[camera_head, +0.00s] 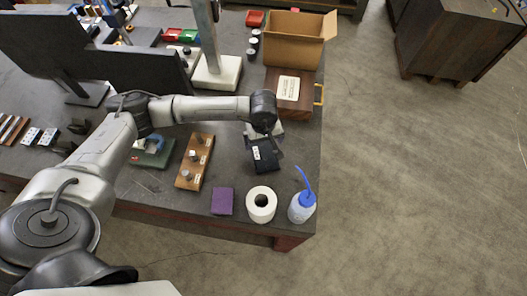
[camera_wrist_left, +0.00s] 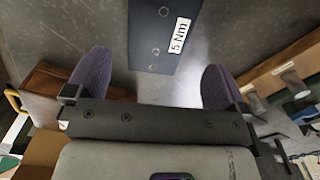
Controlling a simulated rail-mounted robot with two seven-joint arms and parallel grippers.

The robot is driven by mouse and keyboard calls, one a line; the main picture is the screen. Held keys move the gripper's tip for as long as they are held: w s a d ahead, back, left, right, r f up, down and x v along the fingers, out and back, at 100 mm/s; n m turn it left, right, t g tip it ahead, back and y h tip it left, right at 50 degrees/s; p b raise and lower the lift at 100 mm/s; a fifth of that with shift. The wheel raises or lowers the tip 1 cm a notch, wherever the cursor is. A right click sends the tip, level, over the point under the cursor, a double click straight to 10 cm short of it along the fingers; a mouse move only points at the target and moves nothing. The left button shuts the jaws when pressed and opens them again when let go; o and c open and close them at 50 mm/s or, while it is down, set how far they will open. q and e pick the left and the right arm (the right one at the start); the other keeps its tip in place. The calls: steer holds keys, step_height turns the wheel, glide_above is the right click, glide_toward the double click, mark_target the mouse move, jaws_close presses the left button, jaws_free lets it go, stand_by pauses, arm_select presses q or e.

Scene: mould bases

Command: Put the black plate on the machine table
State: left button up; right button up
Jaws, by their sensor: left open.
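A dark plate with a white label lies on the dark workbench (camera_head: 228,180) in the head view, just in front of my left gripper (camera_head: 265,136); I take this as the black plate (camera_head: 266,160). In the left wrist view the black plate (camera_wrist_left: 152,40) has several holes and a "5 Nm" label. My left gripper (camera_wrist_left: 156,62) is open above the bench, its two purple-grey fingers apart with nothing between them. The plate's near end is around the finger gap; I cannot tell the height. I cannot tell which surface is the machine table. My right gripper is not in view.
Near the plate are a wooden block with knobs (camera_head: 195,162), a purple block (camera_head: 222,201), a white roll (camera_head: 261,204) and a blue-capped bottle (camera_head: 302,206). Behind stand a brown case (camera_head: 291,92), a cardboard box (camera_head: 298,38) and a stand with a pale base (camera_head: 217,72).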

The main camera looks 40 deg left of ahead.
mark_target(263, 151)
arm_select(q)
steer(key=shift+f, duration=0.85)
step_height(263, 151, down, 4)
steer(key=shift+r+p, duration=0.2)
steer(key=shift+p, duration=0.35)
steer(key=shift+f, duration=0.8)
steer(key=shift+c, duration=0.4)
